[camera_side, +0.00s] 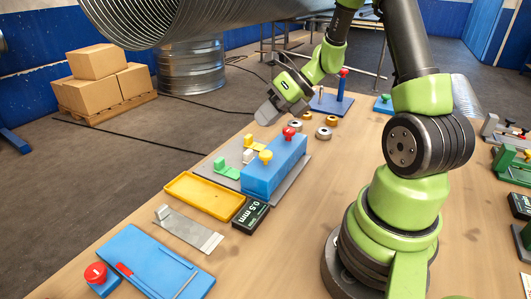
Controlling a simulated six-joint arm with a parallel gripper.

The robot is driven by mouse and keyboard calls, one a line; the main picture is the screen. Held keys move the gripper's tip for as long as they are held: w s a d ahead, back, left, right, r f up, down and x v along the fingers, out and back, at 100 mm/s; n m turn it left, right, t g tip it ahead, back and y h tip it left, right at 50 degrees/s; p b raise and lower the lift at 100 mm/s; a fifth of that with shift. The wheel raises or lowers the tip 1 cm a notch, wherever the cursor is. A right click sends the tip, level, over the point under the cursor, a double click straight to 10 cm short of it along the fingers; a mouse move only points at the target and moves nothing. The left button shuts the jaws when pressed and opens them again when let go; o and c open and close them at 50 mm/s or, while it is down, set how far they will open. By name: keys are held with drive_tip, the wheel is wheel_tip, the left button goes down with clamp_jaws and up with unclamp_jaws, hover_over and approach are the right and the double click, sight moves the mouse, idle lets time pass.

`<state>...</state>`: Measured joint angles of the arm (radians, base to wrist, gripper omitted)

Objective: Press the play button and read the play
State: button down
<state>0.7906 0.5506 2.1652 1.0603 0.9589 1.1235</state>
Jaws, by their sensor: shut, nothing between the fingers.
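A round red button (96,272) on a small blue base stands at the table's near left corner. It may be the play button, but I cannot read its marking. A black block (251,215) with "0.5 mm" in white lies near the table's middle. A blue block (275,166) with a yellow knob (266,157) and a red knob (289,133) stands on a grey plate (216,166). My gripper (268,114) is shut and empty. I see no play reading.
A yellow tray (205,195), a grey metal piece (188,230) and a blue board (150,262) with a red-handled tool lie along the left side. Several metal rings (324,132) and a blue stand (332,103) are behind the blue block. Bare tabletop (275,255) shows at front centre.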

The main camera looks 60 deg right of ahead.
sight(266, 152)
drive_tip(key=shift+f, duration=2.45)
drive_tip(key=shift+f, duration=0.1)
drive_tip(key=shift+f, duration=0.3)
drive_tip(key=shift+f, duration=0.8)
idle(0.8)
drive_tip(key=shift+r, duration=1.25)
drive_tip(key=shift+r, duration=2.5)
